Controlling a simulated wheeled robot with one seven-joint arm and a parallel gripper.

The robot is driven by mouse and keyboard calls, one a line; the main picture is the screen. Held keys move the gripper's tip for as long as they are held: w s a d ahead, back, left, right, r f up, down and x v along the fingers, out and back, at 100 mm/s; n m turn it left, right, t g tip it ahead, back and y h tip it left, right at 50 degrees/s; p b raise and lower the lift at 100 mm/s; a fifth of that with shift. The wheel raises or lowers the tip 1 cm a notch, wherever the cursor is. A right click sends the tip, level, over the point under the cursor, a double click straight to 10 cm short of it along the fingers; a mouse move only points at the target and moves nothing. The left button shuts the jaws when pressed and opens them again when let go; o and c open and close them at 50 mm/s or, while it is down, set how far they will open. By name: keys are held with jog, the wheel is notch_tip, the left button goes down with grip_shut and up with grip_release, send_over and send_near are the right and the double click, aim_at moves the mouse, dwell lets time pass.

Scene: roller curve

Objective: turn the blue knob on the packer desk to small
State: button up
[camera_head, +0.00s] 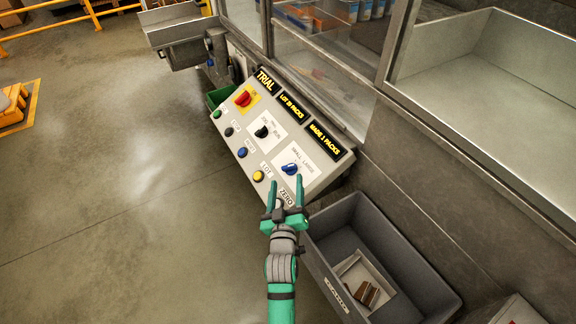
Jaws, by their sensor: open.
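The blue knob (290,169) sits on the lower right part of the packer desk's sloped panel (237,124). It is on a white plate marked with small and large. The knob's pointer setting is too small to read surely. My green gripper (286,179) is open, with one finger on each side just below the knob in the picture. Whether the fingertips touch the panel or knob cannot be told. No thing shows between the fingers.
The panel also bears a red switch (243,97), a black knob (262,131), a yellow button (258,176) and a blue button (242,152). A grey bin (425,285) stands at the lower right. A machine wall rises behind. Open floor (120,210) lies left.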

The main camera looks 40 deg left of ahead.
aim_at(288, 167)
jog(key=x, duration=0.8)
jog(key=shift+w+a, duration=0.1)
jog(key=shift+w, duration=0.15)
jog(key=c, duration=1.1)
